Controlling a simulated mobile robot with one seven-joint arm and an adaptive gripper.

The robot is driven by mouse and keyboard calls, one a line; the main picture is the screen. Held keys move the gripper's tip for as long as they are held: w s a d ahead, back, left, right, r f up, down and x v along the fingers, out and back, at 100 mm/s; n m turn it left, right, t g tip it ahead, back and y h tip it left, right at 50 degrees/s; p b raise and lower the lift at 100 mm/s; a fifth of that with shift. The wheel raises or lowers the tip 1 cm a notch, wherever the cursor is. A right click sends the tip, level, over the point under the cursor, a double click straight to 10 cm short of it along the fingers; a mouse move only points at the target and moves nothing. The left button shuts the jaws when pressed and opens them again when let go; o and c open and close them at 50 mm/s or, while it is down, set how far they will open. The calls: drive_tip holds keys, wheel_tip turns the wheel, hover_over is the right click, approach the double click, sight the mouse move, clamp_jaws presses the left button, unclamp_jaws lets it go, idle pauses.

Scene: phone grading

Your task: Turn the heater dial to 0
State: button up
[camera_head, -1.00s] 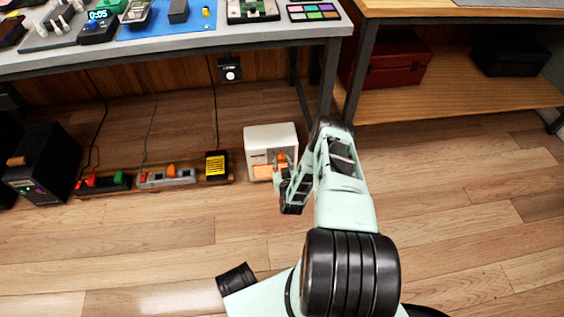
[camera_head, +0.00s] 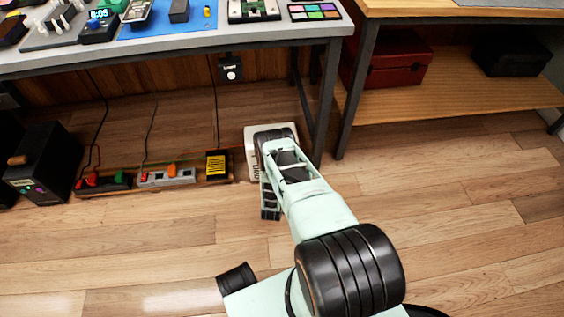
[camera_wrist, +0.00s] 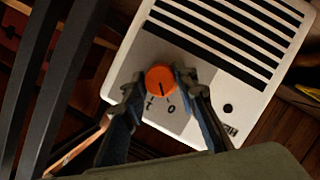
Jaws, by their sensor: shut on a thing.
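The heater is a white box with black vent slots (camera_wrist: 225,35), and it fills much of the wrist view. On its grey panel is a round orange dial (camera_wrist: 161,80) with a dark pointer line, which points roughly down in the picture. Small marks, one looking like a 0, are printed below the dial. My gripper (camera_wrist: 160,82) has one finger on each side of the dial and is shut on it. In the head view only the heater's white edge (camera_head: 251,152) shows beside my arm, which hides the dial and the gripper tips.
Power strips (camera_head: 167,177) and a yellow-labelled block (camera_head: 217,164) lie on the floor left of the heater. A black cabinet (camera_head: 45,162) stands further left. A workbench leg (camera_head: 327,100) rises just right of the heater. The floor at the right is clear.

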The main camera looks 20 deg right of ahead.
drive_tip(key=shift+w+r+n, duration=0.15)
drive_tip(key=shift+w+n, duration=0.1)
drive_tip(key=shift+n, duration=0.15)
drive_tip(key=o, duration=1.1)
drive_tip(key=shift+s, duration=0.1)
drive_tip(key=shift+o, duration=0.2)
drive_tip(key=shift+s+h, duration=0.1)
drive_tip(key=shift+h, duration=0.2)
drive_tip(key=v, duration=0.7)
drive_tip(key=shift+s+a, duration=0.1)
